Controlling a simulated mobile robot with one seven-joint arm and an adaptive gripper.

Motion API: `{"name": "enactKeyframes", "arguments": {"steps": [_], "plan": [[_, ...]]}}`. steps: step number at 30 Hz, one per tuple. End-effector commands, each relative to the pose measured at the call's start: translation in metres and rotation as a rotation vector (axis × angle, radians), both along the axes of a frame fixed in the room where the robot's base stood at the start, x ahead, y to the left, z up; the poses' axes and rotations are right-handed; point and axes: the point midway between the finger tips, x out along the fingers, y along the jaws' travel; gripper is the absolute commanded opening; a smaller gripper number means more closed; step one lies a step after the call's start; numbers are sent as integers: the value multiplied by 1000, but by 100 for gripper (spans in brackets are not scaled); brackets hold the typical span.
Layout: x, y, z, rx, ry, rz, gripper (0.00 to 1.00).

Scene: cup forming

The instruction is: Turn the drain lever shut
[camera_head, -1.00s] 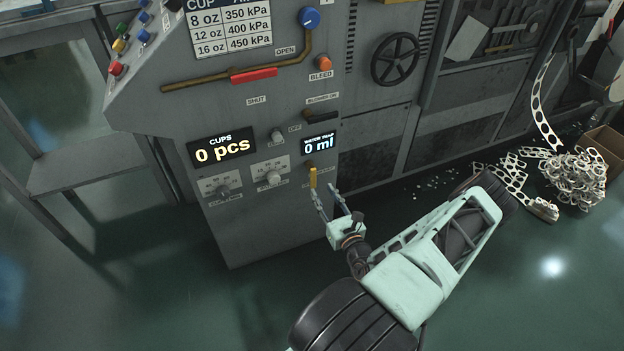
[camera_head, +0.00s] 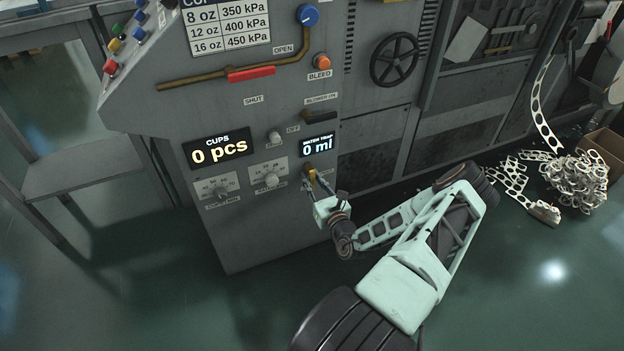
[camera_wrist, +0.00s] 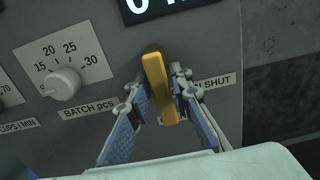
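The drain lever (camera_wrist: 155,78) is a yellow handle on the grey machine panel, below the water trap display (camera_head: 318,146), which reads 0 ml. In the wrist view it hangs nearly straight down from its pivot, tilted slightly. In the head view the lever (camera_head: 311,173) is partly hidden by my gripper (camera_head: 315,187). My gripper (camera_wrist: 158,92) is open, with one blue-padded finger on each side of the lever. There is a gap to the left finger; the right finger is very close, and I cannot tell if it touches.
The batch dial (camera_wrist: 63,82) sits left of the lever. A scrap pile (camera_head: 577,180) lies on the floor at right.

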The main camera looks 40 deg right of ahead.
Motion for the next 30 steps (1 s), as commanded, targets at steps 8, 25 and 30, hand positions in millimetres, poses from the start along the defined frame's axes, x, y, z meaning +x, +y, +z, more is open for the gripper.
{"name": "enactKeyframes", "arguments": {"steps": [8, 25, 30], "plan": [[0, 0, 0, 0, 0, 0, 0], [-1, -6, 2, -88, 22, 0, 0], [-1, -17, 3, -207, 51, 0, 0]]}}
